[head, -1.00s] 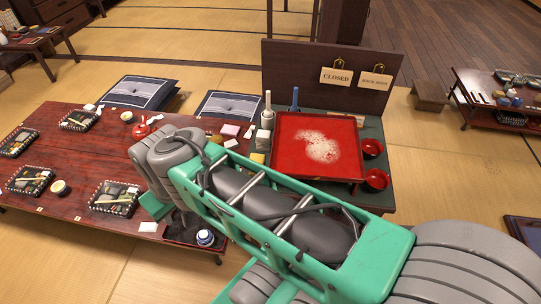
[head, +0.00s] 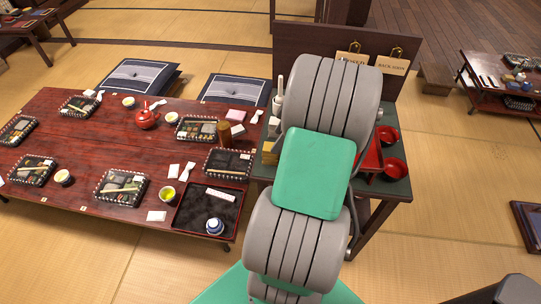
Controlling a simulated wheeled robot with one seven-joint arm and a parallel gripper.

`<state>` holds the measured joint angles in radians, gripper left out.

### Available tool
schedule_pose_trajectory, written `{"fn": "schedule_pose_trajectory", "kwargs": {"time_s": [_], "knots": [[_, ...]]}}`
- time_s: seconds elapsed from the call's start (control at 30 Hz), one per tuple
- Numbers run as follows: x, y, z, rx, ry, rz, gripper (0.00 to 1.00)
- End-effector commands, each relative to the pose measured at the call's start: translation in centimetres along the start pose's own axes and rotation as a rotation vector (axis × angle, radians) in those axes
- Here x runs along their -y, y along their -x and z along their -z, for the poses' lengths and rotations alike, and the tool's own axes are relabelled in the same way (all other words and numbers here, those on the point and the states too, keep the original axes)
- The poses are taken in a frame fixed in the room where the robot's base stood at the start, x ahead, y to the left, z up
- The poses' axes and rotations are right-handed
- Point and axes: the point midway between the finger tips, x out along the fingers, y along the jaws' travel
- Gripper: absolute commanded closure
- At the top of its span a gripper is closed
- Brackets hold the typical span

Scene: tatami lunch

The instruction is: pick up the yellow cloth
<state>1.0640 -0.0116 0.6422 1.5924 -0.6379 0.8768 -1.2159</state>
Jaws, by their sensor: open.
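A small yellow item (head: 269,153), which may be the yellow cloth, shows at the left edge of the dark green side table (head: 385,188). It is partly hidden by my arm, and I cannot tell its folds or full shape. My arm rises through the middle of the head view and covers most of that table. My gripper is not in view.
A red tray (head: 372,160) is mostly hidden behind my arm, with red bowls (head: 393,168) to its right. A signboard (head: 300,45) stands at the back. The low lunch table (head: 120,147) with bento boxes, cups and a red teapot (head: 146,119) is left. Tatami at right is largely clear.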

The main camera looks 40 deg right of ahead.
Motion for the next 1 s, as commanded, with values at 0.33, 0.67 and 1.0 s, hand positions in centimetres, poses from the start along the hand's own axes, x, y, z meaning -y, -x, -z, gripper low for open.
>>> {"fn": "schedule_pose_trajectory", "kwargs": {"time_s": [0.33,0.67,1.0], "knots": [[0.2,-5.6,0.1,0.002,0.001,0.003,0.36],[0.1,-6.6,0.0,0.003,0.000,-0.001,0.40],[0.1,-6.5,0.0,0.003,-0.001,-0.001,0.67]]}}
